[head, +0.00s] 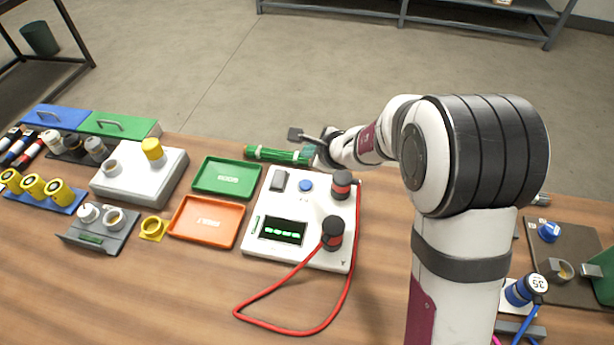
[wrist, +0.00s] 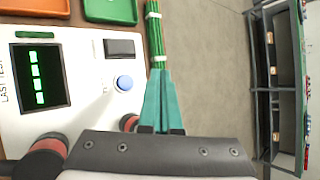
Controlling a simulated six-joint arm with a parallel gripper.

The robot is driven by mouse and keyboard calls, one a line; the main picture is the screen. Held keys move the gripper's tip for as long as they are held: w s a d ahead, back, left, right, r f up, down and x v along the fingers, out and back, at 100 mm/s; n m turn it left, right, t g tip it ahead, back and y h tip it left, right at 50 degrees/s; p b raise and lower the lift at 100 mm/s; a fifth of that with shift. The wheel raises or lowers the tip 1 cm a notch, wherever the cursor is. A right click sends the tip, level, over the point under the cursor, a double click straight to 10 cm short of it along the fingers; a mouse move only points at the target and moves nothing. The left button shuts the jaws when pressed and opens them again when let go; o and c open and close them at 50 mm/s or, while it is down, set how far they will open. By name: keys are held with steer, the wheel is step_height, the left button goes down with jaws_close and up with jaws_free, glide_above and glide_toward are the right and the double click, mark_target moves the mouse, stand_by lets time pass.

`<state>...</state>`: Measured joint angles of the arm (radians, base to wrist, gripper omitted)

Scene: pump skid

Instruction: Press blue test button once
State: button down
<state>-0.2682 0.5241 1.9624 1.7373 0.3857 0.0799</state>
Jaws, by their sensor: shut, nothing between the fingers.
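The blue test button (head: 306,185) is a small round cap on top of a white test box (head: 310,262). In the wrist view the button (wrist: 123,82) stands clear, left of my fingers. My gripper (head: 308,154) is at the box's far edge, beyond the button and apart from it. In the wrist view its teal fingers (wrist: 160,74) are shut together with nothing between them. A green bundle (wrist: 154,35) lies beyond the fingertips in line with them. The height of my fingertips above the table is hard to tell.
The box carries a dark display (head: 282,231) with green marks, a grey block (head: 278,180) and two red-black plugs (head: 342,185) joined by a red cable (head: 290,328). Green (head: 226,192) and orange (head: 187,222) trays lie left. Open wood is in front.

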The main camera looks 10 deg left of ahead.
mark_target(309, 187)
steer(key=shift+f, duration=4.4)
steer(key=shift+f, duration=0.4)
steer(key=shift+f, duration=0.5)
steer(key=shift+r, duration=0.95)
steer(key=shift+r, duration=2.5)
